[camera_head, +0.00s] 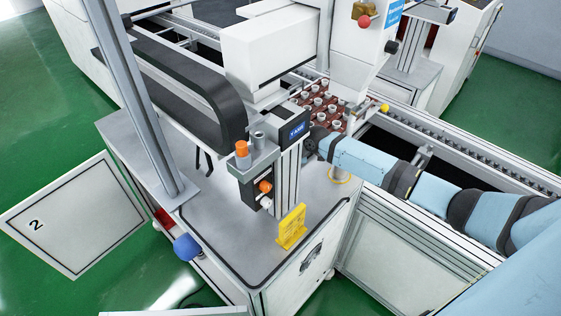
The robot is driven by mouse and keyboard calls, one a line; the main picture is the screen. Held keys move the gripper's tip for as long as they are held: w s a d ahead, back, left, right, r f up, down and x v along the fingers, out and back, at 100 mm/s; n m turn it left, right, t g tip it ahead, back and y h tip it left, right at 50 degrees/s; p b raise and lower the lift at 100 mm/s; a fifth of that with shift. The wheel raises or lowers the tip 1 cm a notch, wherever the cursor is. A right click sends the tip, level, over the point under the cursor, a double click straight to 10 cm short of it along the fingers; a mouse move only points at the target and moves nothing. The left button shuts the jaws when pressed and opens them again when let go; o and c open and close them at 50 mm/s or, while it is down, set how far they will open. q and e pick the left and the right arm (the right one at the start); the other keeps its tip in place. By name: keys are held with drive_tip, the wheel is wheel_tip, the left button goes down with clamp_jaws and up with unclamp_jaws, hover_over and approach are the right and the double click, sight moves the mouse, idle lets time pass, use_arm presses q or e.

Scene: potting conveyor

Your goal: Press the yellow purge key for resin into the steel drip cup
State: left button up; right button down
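My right arm, light blue with dark joints, reaches in from the right across the conveyor. Its dark end (312,143) is beside the small display and partly hidden by it, so I cannot make out the fingers. My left gripper is not in view. I cannot pick out the yellow purge key for certain. I cannot clearly identify the steel drip cup.
A display (297,131) and a holder with an orange-capped cylinder (243,152) top the post. A yellow sign (292,227) stands on the grey worktop (225,240). A red tray (322,112) of several small pots sits behind. The front worktop is mostly clear.

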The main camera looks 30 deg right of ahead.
drive_tip(key=shift+f+b, duration=0.35)
drive_tip(key=shift+f, duration=0.1)
drive_tip(key=shift+f+b, duration=0.4)
drive_tip(key=shift+f, duration=0.05)
idle(0.8)
drive_tip(key=shift+r, duration=0.15)
drive_tip(key=shift+r+p, duration=0.65)
drive_tip(key=shift+r, duration=0.1)
wheel_tip(320, 180, up, 5)
drive_tip(key=p, duration=0.3)
drive_tip(key=shift+p, duration=0.35)
idle(0.7)
